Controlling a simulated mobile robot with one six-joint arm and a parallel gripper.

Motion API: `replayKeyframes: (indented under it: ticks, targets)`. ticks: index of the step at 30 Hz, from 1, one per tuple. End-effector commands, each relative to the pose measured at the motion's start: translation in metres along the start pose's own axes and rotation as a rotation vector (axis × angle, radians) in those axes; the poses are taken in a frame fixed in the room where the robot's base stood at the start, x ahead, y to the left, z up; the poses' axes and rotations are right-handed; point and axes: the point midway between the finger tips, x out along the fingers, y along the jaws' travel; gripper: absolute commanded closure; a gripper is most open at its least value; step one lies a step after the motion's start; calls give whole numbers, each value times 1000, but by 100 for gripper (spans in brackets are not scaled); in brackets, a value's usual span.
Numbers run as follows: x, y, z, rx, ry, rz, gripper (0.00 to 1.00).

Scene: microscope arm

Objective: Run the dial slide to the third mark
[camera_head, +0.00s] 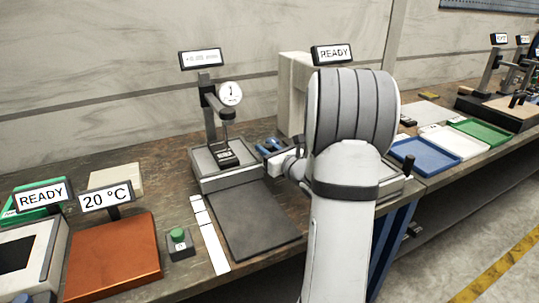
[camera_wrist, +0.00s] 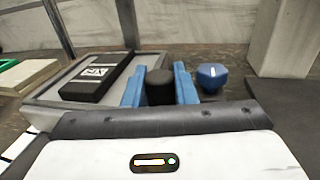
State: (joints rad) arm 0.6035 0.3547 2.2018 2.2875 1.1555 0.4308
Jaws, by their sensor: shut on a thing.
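The dial stand has a grey column (camera_head: 207,110), a round white dial (camera_head: 230,94) on an arm, and a grey base (camera_head: 214,177). A black block with a white label (camera_head: 228,153) lies on the base under the dial; it also shows in the wrist view (camera_wrist: 93,75). My gripper (camera_head: 269,147) is at the right side of the base. In the wrist view its blue fingers (camera_wrist: 158,78) are shut on a black round knob (camera_wrist: 159,89). The scale marks of the slide cannot be made out.
A blue knob (camera_wrist: 212,77) stands just right of my fingers. A pale upright block (camera_head: 292,92) is behind. A dark mat (camera_head: 252,218) lies in front of the stand. A small display (camera_head: 201,58) tops the column; its reading is hard to make out.

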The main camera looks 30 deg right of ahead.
Motion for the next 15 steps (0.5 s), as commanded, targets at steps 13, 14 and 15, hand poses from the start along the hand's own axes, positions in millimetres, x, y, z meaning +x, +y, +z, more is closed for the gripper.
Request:
replayKeyframes:
  ticks: [13,14,15]
  targets:
    - [0,-2,4,-3,-7,-2,56]
    - [0,-2,4,-3,-7,-2,54]
    - [0,-2,3,-2,-6,-2,54]
